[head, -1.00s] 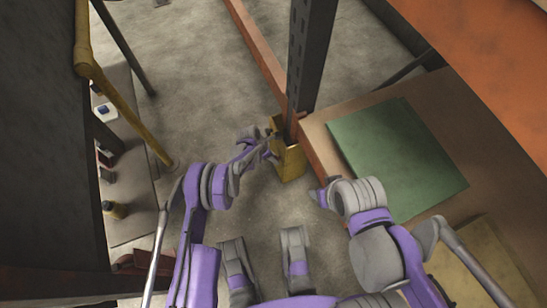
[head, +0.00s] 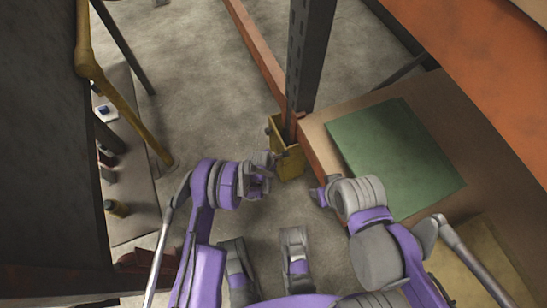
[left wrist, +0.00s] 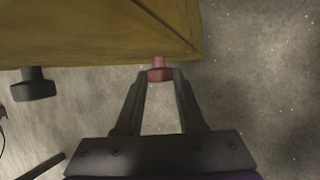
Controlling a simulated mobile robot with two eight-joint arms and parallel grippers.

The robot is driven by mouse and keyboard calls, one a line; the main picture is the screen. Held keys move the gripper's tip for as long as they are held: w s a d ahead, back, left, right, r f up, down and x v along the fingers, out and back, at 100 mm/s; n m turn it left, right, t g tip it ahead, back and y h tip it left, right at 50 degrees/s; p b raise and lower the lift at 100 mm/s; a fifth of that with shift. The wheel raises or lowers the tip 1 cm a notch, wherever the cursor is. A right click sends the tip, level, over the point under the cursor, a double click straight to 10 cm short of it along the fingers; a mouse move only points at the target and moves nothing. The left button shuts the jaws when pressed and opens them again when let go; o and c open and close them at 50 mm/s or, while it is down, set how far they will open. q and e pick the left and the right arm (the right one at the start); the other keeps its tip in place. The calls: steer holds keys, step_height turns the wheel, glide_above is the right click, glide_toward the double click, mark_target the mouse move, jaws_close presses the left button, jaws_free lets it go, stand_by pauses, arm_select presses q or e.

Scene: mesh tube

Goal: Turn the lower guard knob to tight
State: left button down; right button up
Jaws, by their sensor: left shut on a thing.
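The yellow guard (head: 288,164) wraps the foot of a dark upright post. In the left wrist view the guard (left wrist: 90,30) fills the top left, with a red knob (left wrist: 160,69) at its near edge and a black knob (left wrist: 33,85) farther left. My left gripper (left wrist: 160,78) has its two fingers on either side of the red knob and is shut on it. In the head view my left gripper (head: 270,161) is at the guard's near left side, and the held knob is hard to make out. My right gripper (head: 318,196) is beside the bench edge, its fingers unclear.
A wooden bench (head: 320,130) with a green mat (head: 395,155) stands to the right of the post (head: 310,60). A shelf with small items (head: 117,208) and a yellow rail (head: 120,100) are at the left. Concrete floor (head: 200,90) lies open between them.

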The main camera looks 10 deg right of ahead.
arm_select(q)
steer(key=t, duration=0.3)
steer(key=m+t, duration=0.1)
steer(key=shift+s+f+y, duration=0.15)
steer(key=shift+s+y, duration=0.15)
arm_select(e)
steer(key=shift+r, duration=0.2)
arm_select(q)
steer(key=shift+t, duration=0.4)
steer(key=c, duration=0.5)
jaws_free()
steer(key=shift+p, duration=0.3)
arm_select(e)
steer(key=shift+s+r, duration=0.1)
steer(key=shift+s, duration=0.05)
